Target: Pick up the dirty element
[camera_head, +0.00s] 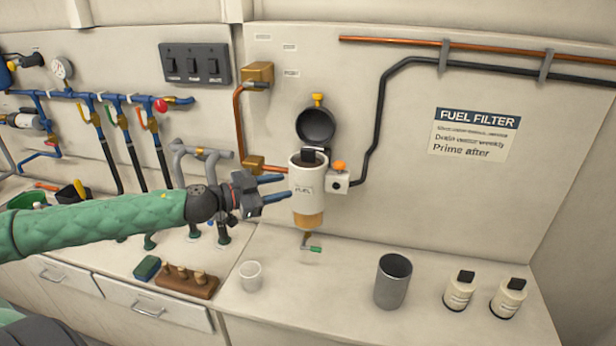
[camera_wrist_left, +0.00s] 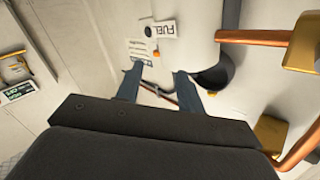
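The white fuel filter housing (camera_head: 305,190), labelled FUEL with an amber bowl below, is fixed to the wall. Its round dark lid (camera_head: 316,126) is swung up. A black block-like top, seemingly of the element (camera_head: 313,157), sticks out of the housing's mouth; the rest of that element is hidden inside. My left gripper (camera_head: 278,188) is open and empty, just left of the housing, with its blue-grey fingers pointing towards it. In the left wrist view the housing (camera_wrist_left: 190,45) is beyond the spread fingers. My right gripper is out of view.
Two cream elements with black tops (camera_head: 459,291) (camera_head: 508,298) stand at the counter's right. A grey open canister (camera_head: 393,282) and a clear cup (camera_head: 251,275) stand nearer the middle. A valve with an orange knob (camera_head: 339,173) adjoins the housing, as does a copper pipe (camera_head: 238,125).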

